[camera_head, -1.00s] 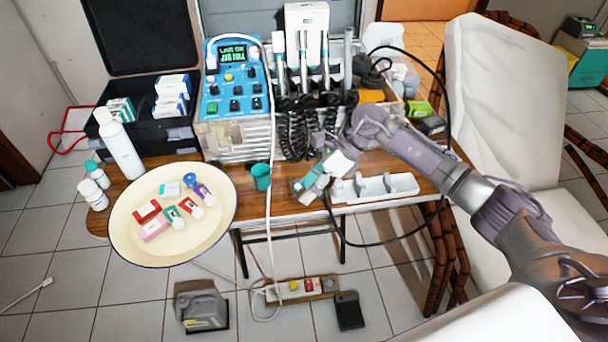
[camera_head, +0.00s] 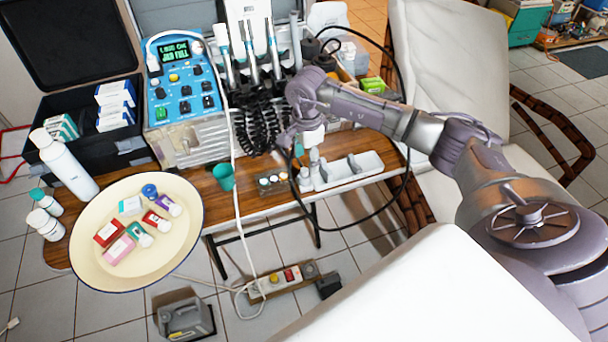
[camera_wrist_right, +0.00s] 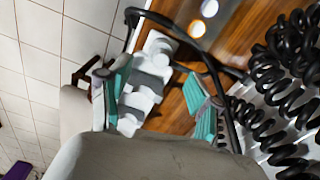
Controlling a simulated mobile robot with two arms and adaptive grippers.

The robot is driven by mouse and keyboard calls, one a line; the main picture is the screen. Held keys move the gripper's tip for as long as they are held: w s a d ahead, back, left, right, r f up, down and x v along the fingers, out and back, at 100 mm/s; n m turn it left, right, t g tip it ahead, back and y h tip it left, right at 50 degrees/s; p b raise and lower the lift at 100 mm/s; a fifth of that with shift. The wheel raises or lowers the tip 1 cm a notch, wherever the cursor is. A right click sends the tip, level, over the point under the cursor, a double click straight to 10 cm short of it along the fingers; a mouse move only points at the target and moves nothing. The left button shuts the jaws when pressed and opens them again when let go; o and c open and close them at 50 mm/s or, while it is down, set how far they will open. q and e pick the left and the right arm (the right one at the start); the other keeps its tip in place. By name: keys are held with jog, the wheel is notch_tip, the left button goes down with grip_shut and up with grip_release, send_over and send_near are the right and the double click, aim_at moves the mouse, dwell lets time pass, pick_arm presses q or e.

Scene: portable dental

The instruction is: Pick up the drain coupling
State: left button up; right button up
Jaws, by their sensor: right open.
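My right gripper (camera_head: 304,150) is over the left end of a white tray (camera_head: 368,170) at the table's front edge. In the right wrist view the gripper (camera_wrist_right: 160,84) is open, with teal pads apart. White and grey cylindrical pieces (camera_wrist_right: 148,72) show between and beyond the fingers. They match the small white upright pieces (camera_head: 315,172) by the tray in the head view. I cannot tell which of these, if any, is the drain coupling, nor whether the fingers touch them. The gripper partly hides this spot. My left gripper is not in view.
A black hose (camera_head: 403,120) loops around the tray area. Coiled black cords (camera_head: 262,122) hang just behind the gripper. A teal cup (camera_head: 224,177) and a small palette (camera_head: 272,181) stand left of it. A cream plate (camera_head: 92,258) with small boxes lies further left.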

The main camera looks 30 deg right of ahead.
aim_at(304, 170)
jog(key=f, duration=0.2)
jog(key=f+p, duration=0.1)
jog(key=shift+a+f, duration=0.4)
jog(key=shift+f, duration=0.55)
jog(key=c, duration=1.1)
jog(key=shift+r, duration=0.1)
